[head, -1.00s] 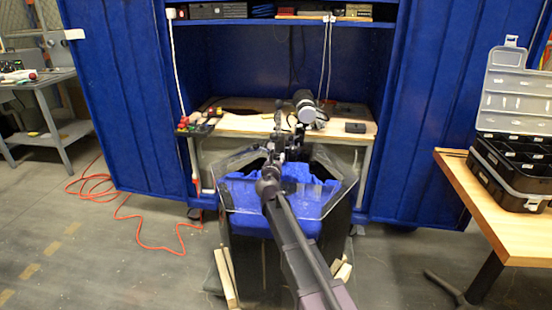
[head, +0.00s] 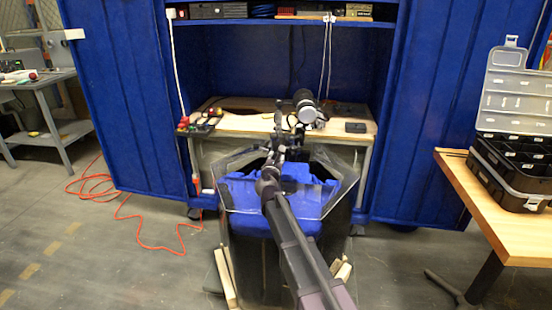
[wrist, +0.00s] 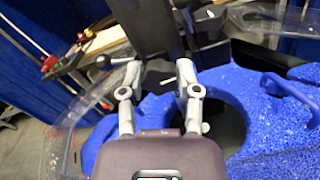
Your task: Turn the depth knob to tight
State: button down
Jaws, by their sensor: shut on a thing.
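My gripper (wrist: 158,76) reaches down to the black mount over the tank. Its two grey fingers are shut on a small dark part between their tips, which I take to be the depth knob (wrist: 160,73). The fingers and the black post cover much of it, and no tight marking or pointer can be read. A black upright post (wrist: 150,25) rises just beyond it, with a black clamp (wrist: 207,28) at its right. In the head view my gripper (head: 276,153) is small at the mount, and the knob cannot be made out.
The clear-walled tank (head: 238,200) holds blue foam (wrist: 265,110) with a dark opening. A black ball-ended handle (wrist: 103,61) sits left of the fingers. A white-faced cylinder (head: 307,113) stands above the bench (head: 245,124). A wooden table (head: 510,238) with an open case (head: 515,160) is at right.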

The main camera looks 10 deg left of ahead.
jog(key=shift+c, duration=1.5)
grip_release()
jog(key=shift+w, duration=0.1)
jog(key=shift+s+a, duration=0.15)
jog(key=shift+s, duration=2.9)
jog(key=shift+s+a, duration=0.15)
jog(key=shift+s, duration=2.85)
